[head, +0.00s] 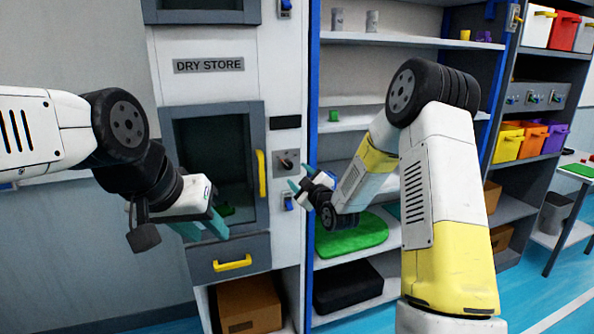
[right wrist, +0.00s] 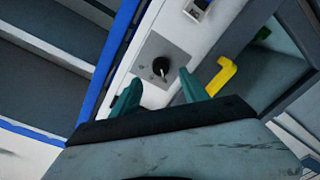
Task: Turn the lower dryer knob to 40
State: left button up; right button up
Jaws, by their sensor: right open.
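The lower dryer knob (head: 287,162) is on a grey plate on the white panel, right of the dark cabinet door with the yellow handle. In the right wrist view the black knob (right wrist: 161,67) has a light pointer mark; the scale around it is too small to read. My right gripper (head: 298,180) is open in front of the panel, just below the knob in the head view. In the right wrist view its teal fingertips (right wrist: 159,78) lie either side of the knob, apart from it. My left gripper (head: 205,229) hangs before the cabinet door, its fingers apart and empty.
A yellow door handle (head: 261,174) is close left of the knob. A blue switch (head: 287,201) sits below it. A blue upright edge and open shelves (head: 345,203) with a green mat (head: 352,234) stand to the right. A drawer (head: 229,259) is below the door.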

aim_at(290, 167)
jog(key=x, duration=0.7)
jog(key=shift+w, duration=0.1)
jog(key=shift+c, duration=0.4)
grip_shut()
